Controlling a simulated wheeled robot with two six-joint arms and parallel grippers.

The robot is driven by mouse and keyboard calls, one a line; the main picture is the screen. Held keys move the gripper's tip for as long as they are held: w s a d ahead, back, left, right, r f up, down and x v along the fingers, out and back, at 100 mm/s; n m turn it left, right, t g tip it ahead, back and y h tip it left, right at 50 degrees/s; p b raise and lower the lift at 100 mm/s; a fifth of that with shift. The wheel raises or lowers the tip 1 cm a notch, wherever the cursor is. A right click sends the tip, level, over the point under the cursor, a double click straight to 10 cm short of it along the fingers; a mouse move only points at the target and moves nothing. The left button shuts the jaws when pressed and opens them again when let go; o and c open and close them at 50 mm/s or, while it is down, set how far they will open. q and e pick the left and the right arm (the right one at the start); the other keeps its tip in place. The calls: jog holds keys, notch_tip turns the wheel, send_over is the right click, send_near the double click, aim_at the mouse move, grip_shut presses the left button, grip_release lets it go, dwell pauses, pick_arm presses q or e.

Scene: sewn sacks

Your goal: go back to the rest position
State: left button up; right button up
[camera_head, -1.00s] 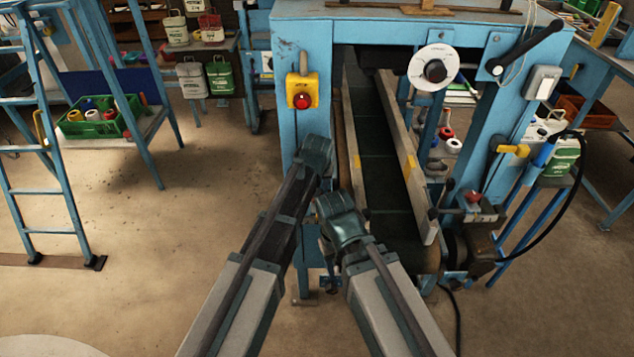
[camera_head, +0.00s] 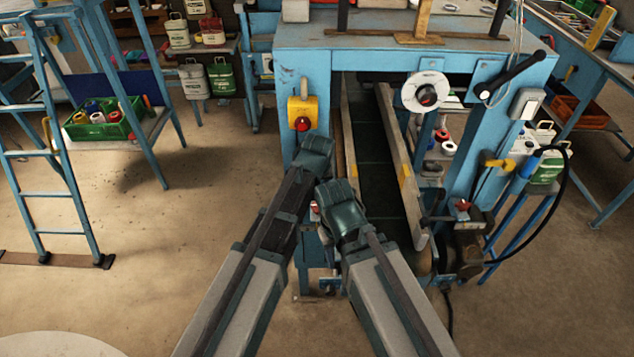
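My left gripper (camera_head: 316,152) is at the end of the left arm, in front of the blue machine's left post. My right gripper (camera_head: 338,204) is just below and right of it, in front of the lower end of the conveyor. The fingers of both grippers are hidden behind their own housings, so I cannot tell whether they are open or shut. No held thing shows at either one. The blue sewing machine frame (camera_head: 400,35) stands straight ahead, with a dark conveyor belt (camera_head: 375,180) running through it.
A yellow box with a red button (camera_head: 302,114) sits on the left post, close above my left gripper. A blue ladder (camera_head: 50,150) and a green crate (camera_head: 105,130) stand left. Open floor lies at left.

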pick_arm(q)
jog(key=s+a+f+g, duration=0.2)
jog(key=s+a+g, duration=0.2)
jog(key=s+a, duration=1.3)
jog(key=s+d+f+m+y+b, duration=0.1)
jog(key=s+d+m, duration=0.3)
jog(key=d, duration=0.6)
jog(key=shift+s+d+f+g+b, duration=0.3)
jog(key=shift+s+f+b, duration=0.25)
jog(key=shift+s+b, duration=0.4)
